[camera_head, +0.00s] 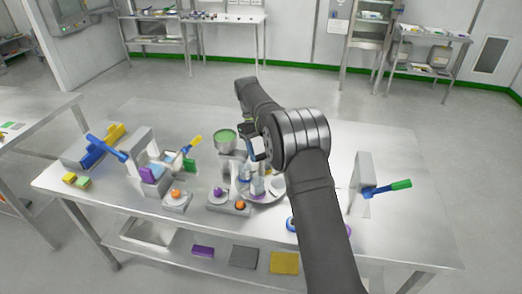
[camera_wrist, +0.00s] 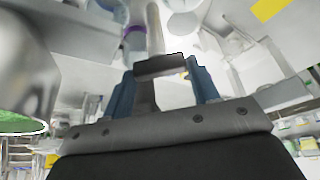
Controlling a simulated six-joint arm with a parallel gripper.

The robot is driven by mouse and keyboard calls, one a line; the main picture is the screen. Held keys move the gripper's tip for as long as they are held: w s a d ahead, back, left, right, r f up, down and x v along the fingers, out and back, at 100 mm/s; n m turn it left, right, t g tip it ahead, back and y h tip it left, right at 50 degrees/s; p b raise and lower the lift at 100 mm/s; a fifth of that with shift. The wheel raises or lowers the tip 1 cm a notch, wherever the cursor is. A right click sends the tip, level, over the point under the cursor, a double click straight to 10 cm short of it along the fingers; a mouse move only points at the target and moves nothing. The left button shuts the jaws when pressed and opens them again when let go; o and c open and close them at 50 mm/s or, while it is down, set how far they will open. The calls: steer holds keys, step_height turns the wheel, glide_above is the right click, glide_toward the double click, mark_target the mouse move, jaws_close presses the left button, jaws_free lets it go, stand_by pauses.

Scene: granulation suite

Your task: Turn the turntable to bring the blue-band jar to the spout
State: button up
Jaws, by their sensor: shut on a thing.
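The turntable (camera_head: 262,199) is a pale round plate at the middle of the steel table, partly hidden by my arm. Several clear jars (camera_head: 257,187) stand on it; bluish and purple tints show, but I cannot tell surely which jar has the blue band. In the wrist view a jar with a purple band (camera_wrist: 134,35) stands beside a pale upright post (camera_wrist: 155,28). My gripper (camera_head: 257,152) is above the turntable. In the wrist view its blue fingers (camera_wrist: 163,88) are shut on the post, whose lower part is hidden. The spout is not clearly visible.
A steel hopper with green contents (camera_head: 225,142) stands close left of my gripper; its wall fills the wrist view's left edge (camera_wrist: 18,65). Orange and purple knobs on bases (camera_head: 228,205) stand in front. A block with a green-tipped lever (camera_head: 363,180) stands right.

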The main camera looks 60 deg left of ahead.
steer(key=shift+f, duration=0.15)
steer(key=o, duration=1.4)
steer(key=shift+r, duration=0.2)
steer(key=shift+r, duration=0.35)
step_height(320, 180, up, 3)
steer(key=shift+r, duration=0.1)
steer(key=w+d+r, duration=0.2)
steer(key=d, duration=0.1)
steer(key=w+d+r, duration=0.2)
steer(key=d, duration=0.1)
steer(key=w+d+r, duration=0.2)
steer(key=w+d, duration=0.1)
steer(key=shift+d+r, duration=0.1)
steer(key=shift+r, duration=0.3)
